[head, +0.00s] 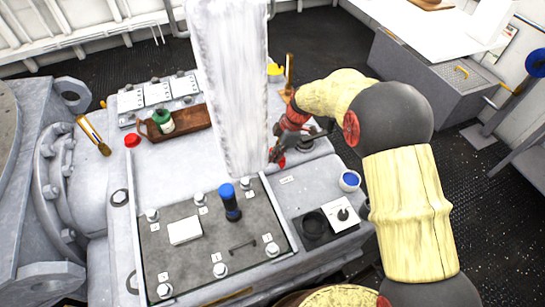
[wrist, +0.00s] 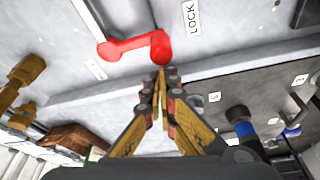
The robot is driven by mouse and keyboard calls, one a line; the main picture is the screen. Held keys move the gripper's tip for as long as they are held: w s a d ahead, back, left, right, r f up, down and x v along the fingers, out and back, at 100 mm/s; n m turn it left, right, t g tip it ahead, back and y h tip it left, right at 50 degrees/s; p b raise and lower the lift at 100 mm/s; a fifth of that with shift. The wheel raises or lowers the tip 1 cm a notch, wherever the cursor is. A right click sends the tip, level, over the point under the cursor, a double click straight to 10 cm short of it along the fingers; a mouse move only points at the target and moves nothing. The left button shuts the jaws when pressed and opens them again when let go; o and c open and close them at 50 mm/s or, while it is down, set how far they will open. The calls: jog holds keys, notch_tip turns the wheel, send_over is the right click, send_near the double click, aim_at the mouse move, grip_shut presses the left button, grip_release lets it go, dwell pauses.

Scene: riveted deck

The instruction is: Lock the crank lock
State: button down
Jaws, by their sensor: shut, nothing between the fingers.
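The red crank (wrist: 130,45) shows in the wrist view on the grey housing, with a round knob-like end at left and a bend at right. A white label reading LOCK (wrist: 192,18) is just right of that bend. My gripper (wrist: 161,72) is shut and empty, its fingertips close to the crank's bent end; I cannot tell if they touch. In the head view my gripper (head: 277,150) is at the right side of the machine block, and a little red of the crank (head: 279,161) shows by its tips. The rest is hidden there.
A tall pale column (head: 232,80) stands left of my gripper in the head view. A dark panel (head: 160,262) with bolts and a blue-topped handle (head: 230,202) is in front. A wooden tray (head: 190,124) holds a green-capped jar.

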dwell(0.5)
jog(key=shift+a, duration=0.25)
jog(key=a, duration=0.1)
jog(key=s+a, duration=0.1)
jog(key=shift+a+f+b, duration=0.1)
jog(key=shift+a+b, duration=0.2)
jog(key=shift+a, duration=0.1)
jog(key=p+v, duration=0.3)
jog(key=v, duration=0.7)
jog(key=shift+a, duration=0.3)
jog(key=shift+w, duration=0.1)
